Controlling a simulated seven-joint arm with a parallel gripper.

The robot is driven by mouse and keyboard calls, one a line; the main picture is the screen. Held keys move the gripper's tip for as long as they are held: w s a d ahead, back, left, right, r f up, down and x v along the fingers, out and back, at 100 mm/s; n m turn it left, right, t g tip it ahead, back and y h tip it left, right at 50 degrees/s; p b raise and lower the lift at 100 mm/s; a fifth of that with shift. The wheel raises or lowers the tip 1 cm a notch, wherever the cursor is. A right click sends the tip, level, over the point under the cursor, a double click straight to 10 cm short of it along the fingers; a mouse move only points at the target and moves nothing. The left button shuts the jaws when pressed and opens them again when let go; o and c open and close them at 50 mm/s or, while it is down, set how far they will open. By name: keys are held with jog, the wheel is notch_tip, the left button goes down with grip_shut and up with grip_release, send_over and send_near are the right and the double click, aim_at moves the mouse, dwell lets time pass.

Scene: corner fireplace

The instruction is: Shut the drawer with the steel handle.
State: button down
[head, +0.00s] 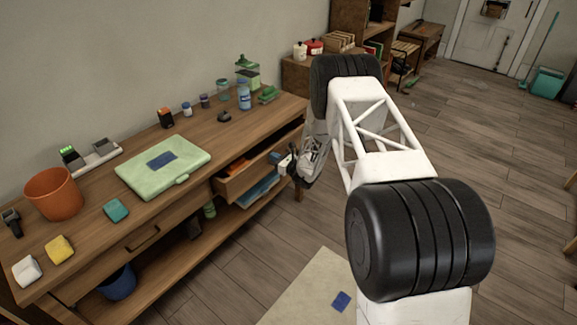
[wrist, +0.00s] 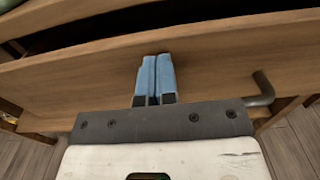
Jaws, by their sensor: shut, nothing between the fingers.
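The wooden desk has a pulled-out drawer (head: 238,187) on its right side, with items inside. Its wooden front (wrist: 215,62) spans the wrist view, with the dark open inside behind it. A grey metal handle (wrist: 264,88) sticks out at the right, partly hidden by my gripper's mount. My gripper (head: 284,160) is beside the drawer's right part in the head view. Its blue fingers (wrist: 155,78) are together and empty, pointing at the drawer front; I cannot tell if they touch it. A second drawer with a dark handle (head: 142,238) at the left looks closed.
The desktop holds a green case (head: 190,172), an orange pot (head: 54,193), a blue bottle (head: 244,96) and several small items. A blue bucket (head: 117,282) stands below. A pale rug (head: 300,295) with a blue object (head: 341,301) lies in front. Open floor is at the right.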

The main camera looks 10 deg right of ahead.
jog(key=x, duration=0.8)
jog(key=shift+w+a, duration=0.25)
jog(key=shift+a, duration=0.05)
jog(key=shift+w+a+r, duration=0.1)
jog(key=shift+w+a, duration=0.1)
jog(key=shift+w+a, duration=0.1)
jog(key=v, duration=1.5)
